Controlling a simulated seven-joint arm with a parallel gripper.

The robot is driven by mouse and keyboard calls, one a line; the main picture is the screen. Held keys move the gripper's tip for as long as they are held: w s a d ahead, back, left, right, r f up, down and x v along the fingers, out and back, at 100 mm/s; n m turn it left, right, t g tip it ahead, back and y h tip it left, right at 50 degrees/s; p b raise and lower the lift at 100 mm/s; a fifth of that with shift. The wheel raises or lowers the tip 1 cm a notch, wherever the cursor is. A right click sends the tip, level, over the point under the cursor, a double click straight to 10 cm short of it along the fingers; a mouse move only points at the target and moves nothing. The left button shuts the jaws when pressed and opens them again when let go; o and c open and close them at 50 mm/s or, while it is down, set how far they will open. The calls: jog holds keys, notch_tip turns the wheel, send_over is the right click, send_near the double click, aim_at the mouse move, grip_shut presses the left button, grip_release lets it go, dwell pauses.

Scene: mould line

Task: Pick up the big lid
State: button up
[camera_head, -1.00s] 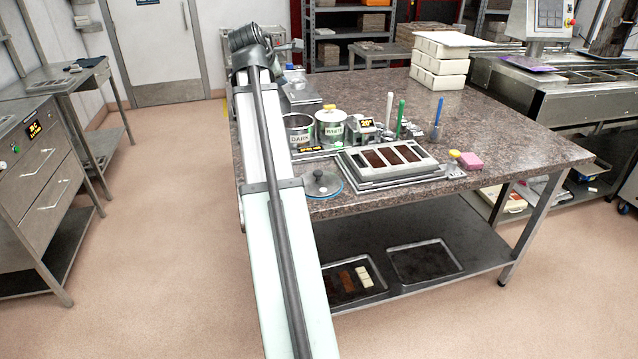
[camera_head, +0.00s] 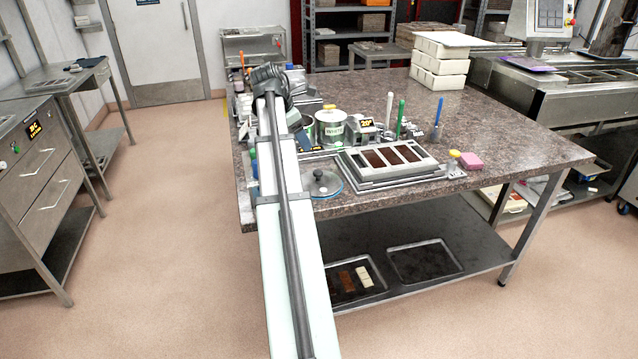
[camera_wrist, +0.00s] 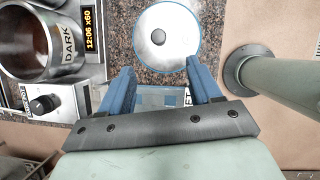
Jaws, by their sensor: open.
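The big lid (camera_head: 325,186) is a round, pale disc with a blue rim and a dark knob. It lies flat on the stone tabletop, left of the chocolate mould. In the wrist view the lid (camera_wrist: 172,55) lies just beyond the fingertips, its knob at its middle. My gripper (camera_wrist: 160,68) is open, its two blue fingers spread with nothing held between them. The fingers point toward the lid's near edge, above the table; the exact height is unclear. In the head view my gripper is partly hidden by my arm, near the pots.
The DARK pot (camera_wrist: 38,62) stands left of the lid in the wrist view, beside an orange display (camera_wrist: 91,28). The WHITE pot (camera_head: 331,128) stands behind the lid. The mould (camera_head: 388,160) lies close on the lid's right. The right of the table (camera_head: 520,150) is clear.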

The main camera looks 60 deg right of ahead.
send_near(317, 172)
jog(key=x, duration=0.2)
jog(key=shift+s+f, duration=0.3)
jog(key=shift+s, duration=0.1)
jog(key=shift+w+x, duration=0.15)
jog(key=shift+x, duration=1.35)
jog(key=shift+w+x, duration=0.2)
jog(key=shift+x, duration=1.3)
jog(key=shift+d, duration=0.1)
grip_shut()
